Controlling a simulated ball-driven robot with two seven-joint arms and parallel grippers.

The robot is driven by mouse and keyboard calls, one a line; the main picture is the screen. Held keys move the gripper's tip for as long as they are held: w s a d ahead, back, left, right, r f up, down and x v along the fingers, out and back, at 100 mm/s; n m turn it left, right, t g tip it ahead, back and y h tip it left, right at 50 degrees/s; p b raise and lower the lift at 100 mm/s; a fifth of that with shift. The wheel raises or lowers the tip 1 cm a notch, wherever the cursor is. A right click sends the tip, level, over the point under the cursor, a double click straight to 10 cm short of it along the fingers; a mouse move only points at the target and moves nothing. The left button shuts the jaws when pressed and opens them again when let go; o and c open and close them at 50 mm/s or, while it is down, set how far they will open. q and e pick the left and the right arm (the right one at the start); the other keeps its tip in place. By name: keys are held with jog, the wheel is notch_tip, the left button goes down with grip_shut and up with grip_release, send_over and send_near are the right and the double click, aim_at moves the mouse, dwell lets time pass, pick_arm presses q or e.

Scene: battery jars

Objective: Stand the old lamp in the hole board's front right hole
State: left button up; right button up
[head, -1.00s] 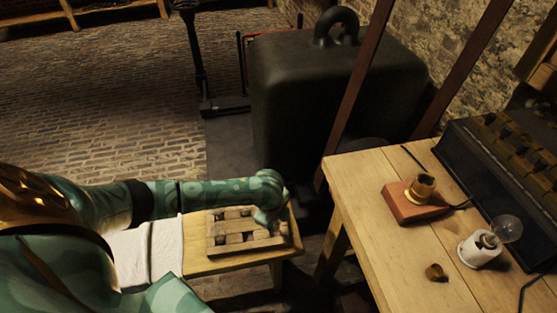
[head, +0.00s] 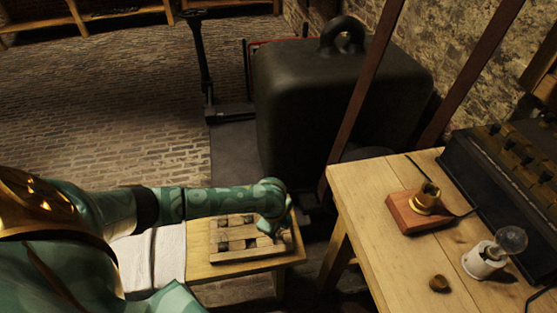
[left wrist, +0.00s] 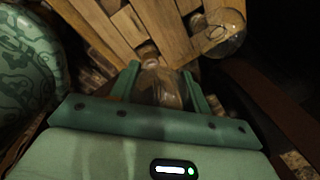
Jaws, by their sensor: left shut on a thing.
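The hole board (head: 222,243) is a wooden slatted block with square holes, on a small wooden stand at my left. My left gripper (head: 270,228) is over its right part. In the left wrist view the gripper (left wrist: 162,88) is shut on a glass lamp (left wrist: 165,92), whose narrow end points toward the board (left wrist: 150,30). I cannot tell whether its tip is inside a hole. A second clear glass bulb (left wrist: 222,34) shows beside the fingers at the board's edge. My right gripper is not in view.
A workbench (head: 375,205) at the right holds a red-brown block with a brass socket (head: 425,200), a white holder with a clear bulb (head: 487,258), a small brass piece (head: 439,284) and a dark box (head: 500,170). A white cloth (head: 170,252) lies left of the board.

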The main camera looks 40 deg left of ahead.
pick_arm(q)
jog(key=shift+r, duration=0.15)
jog(key=shift+f, duration=0.55)
jog(key=shift+f+b, duration=0.35)
jog(key=shift+f, duration=0.85)
dwell(0.9)
jog(key=shift+f, duration=0.15)
dwell(0.6)
jog(key=o, duration=1.1)
jog(key=shift+o, duration=0.2)
